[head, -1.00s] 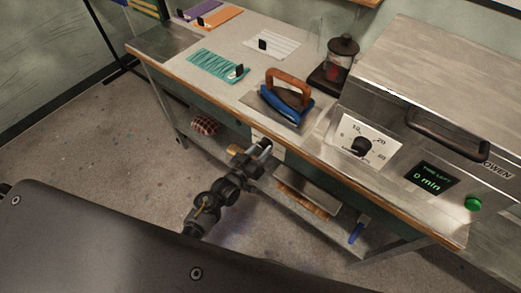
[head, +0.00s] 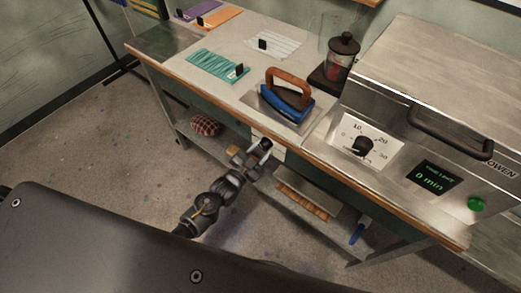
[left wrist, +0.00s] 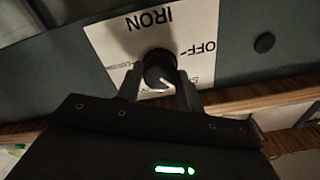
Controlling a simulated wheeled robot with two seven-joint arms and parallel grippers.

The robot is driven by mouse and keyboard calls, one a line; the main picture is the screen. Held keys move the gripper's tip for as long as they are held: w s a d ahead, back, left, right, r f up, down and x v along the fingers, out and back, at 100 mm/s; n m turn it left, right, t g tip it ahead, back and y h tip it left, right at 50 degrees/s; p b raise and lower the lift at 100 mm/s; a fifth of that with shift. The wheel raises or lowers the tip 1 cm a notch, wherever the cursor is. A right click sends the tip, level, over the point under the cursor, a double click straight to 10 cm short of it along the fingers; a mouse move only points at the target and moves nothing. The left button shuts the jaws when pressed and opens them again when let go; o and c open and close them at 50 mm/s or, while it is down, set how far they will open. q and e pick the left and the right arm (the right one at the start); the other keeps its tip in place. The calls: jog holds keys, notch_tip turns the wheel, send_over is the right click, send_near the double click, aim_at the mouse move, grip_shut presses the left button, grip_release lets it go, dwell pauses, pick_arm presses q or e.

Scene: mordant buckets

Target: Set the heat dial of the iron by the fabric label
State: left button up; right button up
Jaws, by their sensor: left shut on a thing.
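The heat dial (left wrist: 158,68) is a black round knob with a light pointer mark, on a white plate (left wrist: 190,28) lettered IRON and OFF, upside down in the left wrist view. Other lettering is partly hidden. My left gripper (left wrist: 160,90) is shut on the dial, a finger on each side. In the head view my left gripper (head: 262,148) is at the bench front, below the iron. The blue iron (head: 287,98) with a brown handle rests on a metal plate. Teal fabric (head: 214,66) and white fabric (head: 275,43) carry black tags, unreadable here. My right gripper is not in view.
A metal oven (head: 430,90) with its own dial (head: 363,146), a display and a green button stands right of the iron. A glass jar (head: 342,55) stands behind the iron. Orange (head: 220,18) and purple fabrics lie farther back. A low shelf holds a checked cushion (head: 205,126) and brushes.

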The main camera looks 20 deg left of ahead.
pick_arm(q)
jog(key=shift+m, duration=0.3)
jog(key=o, duration=1)
jog(key=b+v, duration=0.1)
jog(key=v, duration=0.9)
jog(key=shift+s+a+b, duration=0.15)
jog(key=shift+s+b, duration=0.2)
jog(key=shift+s, duration=0.05)
